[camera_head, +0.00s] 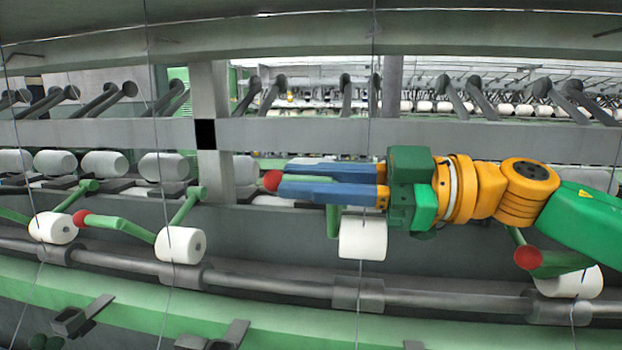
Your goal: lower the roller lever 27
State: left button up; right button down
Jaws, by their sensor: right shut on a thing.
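My right gripper (284,184) reaches in from the right with its blue fingers pointing left. It is shut on the red ball knob (271,181) of a roller lever, and the knob shows at the fingertips. A green part of this lever (332,221) shows below the fingers, beside a white roller (362,239). The held knob is higher in the picture than the neighbouring levers' knobs. I can read no number on any lever. My left gripper is not in view.
A neighbouring lever with a red knob (81,218) is at the left, by a white roller (181,244). Another red knob (527,257) is at the right, below my arm. A grey upright post (211,115) stands behind, and thin threads hang in front.

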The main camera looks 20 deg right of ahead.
jog(key=c, duration=0.8)
grip_release()
jog(key=shift+c, duration=0.2)
jog(key=shift+s+d, duration=0.15)
jog(key=b+v, duration=0.2)
jog(key=v, duration=0.4)
jog(key=shift+s+d+b, duration=0.2)
jog(key=shift+d+b, duration=0.05)
jog(key=shift+b, duration=0.15)
